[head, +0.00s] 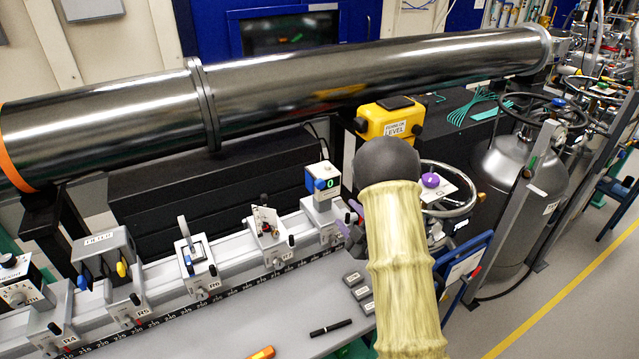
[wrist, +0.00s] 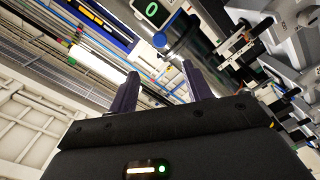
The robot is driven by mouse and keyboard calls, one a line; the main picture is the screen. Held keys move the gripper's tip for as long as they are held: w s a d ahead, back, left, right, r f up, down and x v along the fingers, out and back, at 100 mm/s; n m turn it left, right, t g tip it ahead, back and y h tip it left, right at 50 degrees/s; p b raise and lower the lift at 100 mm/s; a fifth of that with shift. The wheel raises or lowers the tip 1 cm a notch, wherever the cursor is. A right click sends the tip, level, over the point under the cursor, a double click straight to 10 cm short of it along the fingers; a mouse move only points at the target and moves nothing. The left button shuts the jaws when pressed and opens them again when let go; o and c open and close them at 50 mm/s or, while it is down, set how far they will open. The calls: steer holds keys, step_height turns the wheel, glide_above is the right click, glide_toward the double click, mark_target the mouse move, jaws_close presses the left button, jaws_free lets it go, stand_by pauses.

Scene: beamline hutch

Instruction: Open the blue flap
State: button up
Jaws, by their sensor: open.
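The white box (head: 328,172) with a green "0" display stands on the rail at the right end. A blue part (head: 320,184) is on its front left face; it also shows as a blue rounded piece (wrist: 168,19) at the top of the wrist view. I cannot tell for sure that it is the flap. Another blue-edged piece (head: 195,254) sits on the R6 mount. My gripper (head: 350,225) is just right of the display box, largely hidden behind my forearm. Its purple fingers (wrist: 161,88) are apart with nothing between them.
A long steel tube (head: 380,75) runs above the rail. A yellow level box (head: 390,122) and a handwheel (head: 462,190) lie near my arm. Small grey blocks (head: 358,292) and a black pen (head: 330,328) lie on the bench. The bench front is mostly clear.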

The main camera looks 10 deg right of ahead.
mark_target(321, 186)
steer(key=p+x, duration=0.6)
steer(key=x, duration=0.9)
steer(key=shift+w+a, duration=0.1)
steer(key=shift+w+a+p, duration=0.15)
steer(key=shift+w+p, duration=0.25)
steer(key=shift+w, duration=0.05)
jaws_close()
steer(key=shift+f, duration=0.1)
